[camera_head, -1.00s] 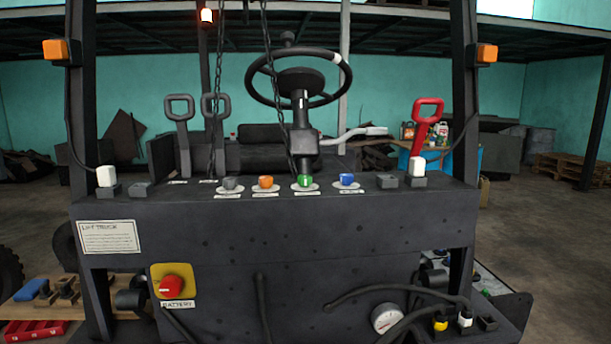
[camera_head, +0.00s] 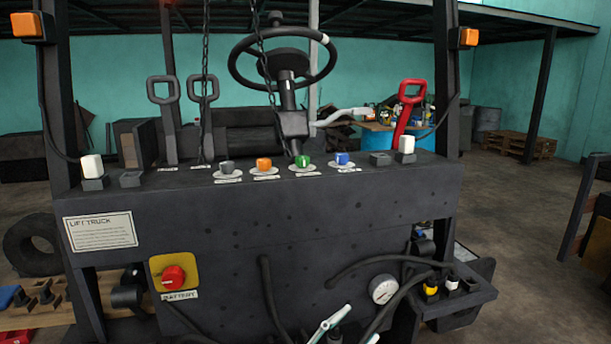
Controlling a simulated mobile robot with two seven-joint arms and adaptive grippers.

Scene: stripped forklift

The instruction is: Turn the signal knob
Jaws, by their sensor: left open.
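Four knobs stand in a row on the dark dashboard (camera_head: 300,205): a grey knob (camera_head: 227,167), an orange knob (camera_head: 264,164), a green knob (camera_head: 303,162) and a blue knob (camera_head: 341,158). Each has a small white label in front, too small to read, so I cannot tell which is the signal knob. My left gripper (camera_head: 350,324) shows only in part at the bottom edge, with pale fingers apart. It is well below the knobs and touches none of them. My right gripper is not in view.
A steering wheel (camera_head: 282,60) and hanging chains rise behind the knobs. A red lever (camera_head: 405,105) stands at right, and two grey levers (camera_head: 163,120) at left. The lower panel has a red battery knob (camera_head: 172,278), hoses and a gauge (camera_head: 383,289). Space before the dashboard is clear.

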